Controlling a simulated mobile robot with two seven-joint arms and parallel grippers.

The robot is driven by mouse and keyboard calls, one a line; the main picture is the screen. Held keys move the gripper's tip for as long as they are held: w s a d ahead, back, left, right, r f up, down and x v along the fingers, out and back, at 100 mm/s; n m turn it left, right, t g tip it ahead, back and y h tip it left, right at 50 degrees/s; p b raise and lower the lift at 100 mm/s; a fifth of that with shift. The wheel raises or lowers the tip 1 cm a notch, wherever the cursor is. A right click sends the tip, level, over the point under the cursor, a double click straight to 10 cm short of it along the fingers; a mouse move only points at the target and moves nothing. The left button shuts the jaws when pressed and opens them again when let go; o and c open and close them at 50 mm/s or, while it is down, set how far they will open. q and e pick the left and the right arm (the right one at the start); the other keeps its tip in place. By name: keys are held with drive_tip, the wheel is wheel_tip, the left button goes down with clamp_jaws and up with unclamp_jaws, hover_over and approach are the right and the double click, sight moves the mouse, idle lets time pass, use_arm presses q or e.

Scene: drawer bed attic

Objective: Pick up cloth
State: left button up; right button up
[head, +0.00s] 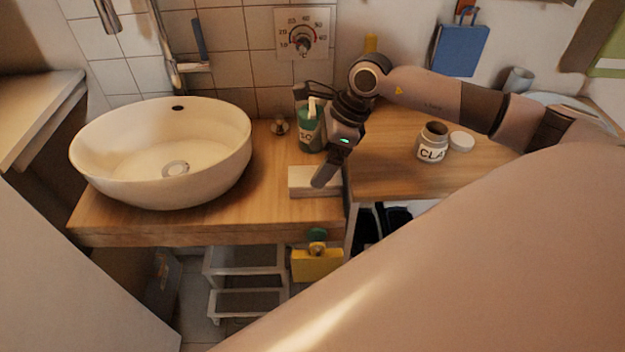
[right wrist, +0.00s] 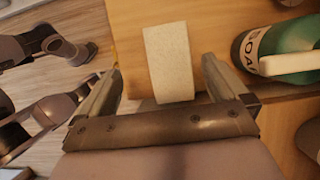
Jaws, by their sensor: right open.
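The cloth (head: 303,181) is a pale, folded rectangle lying on the wooden counter (head: 215,212), near its front edge and right of the basin. My right gripper (head: 326,174) is over the cloth's right part, pointing down, and hides some of it. In the right wrist view the cloth (right wrist: 168,52) lies between the two spread fingers of my right gripper (right wrist: 162,72). The fingers show on either side of it and do not appear to grip it. I cannot tell the exact height of the fingers above the counter. My left gripper is not in view.
A green soap bottle (head: 309,133) stands just behind the cloth; it also shows in the right wrist view (right wrist: 285,47). A white basin (head: 165,150) is to the left. A jar (head: 432,142) stands on the right-hand surface. A yellow box (head: 317,266) hangs below the counter.

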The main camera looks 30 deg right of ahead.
sight(310, 175)
drive_tip(key=shift+d+f, duration=0.25)
drive_tip(key=shift+d, duration=0.05)
drive_tip(key=shift+w+d+p+x, duration=0.1)
drive_tip(key=shift+p+x, duration=0.05)
drive_tip(key=shift+x, duration=1)
drive_tip(key=shift+w+d+p+x, duration=0.1)
drive_tip(key=shift+d+p+x, duration=0.05)
drive_tip(key=shift+x, duration=0.95)
drive_tip(key=shift+w+d+p+x, duration=0.1)
drive_tip(key=shift+p+x, duration=0.05)
drive_tip(key=shift+x, duration=1)
drive_tip(key=shift+f, duration=0.1)
drive_tip(key=c, duration=1)
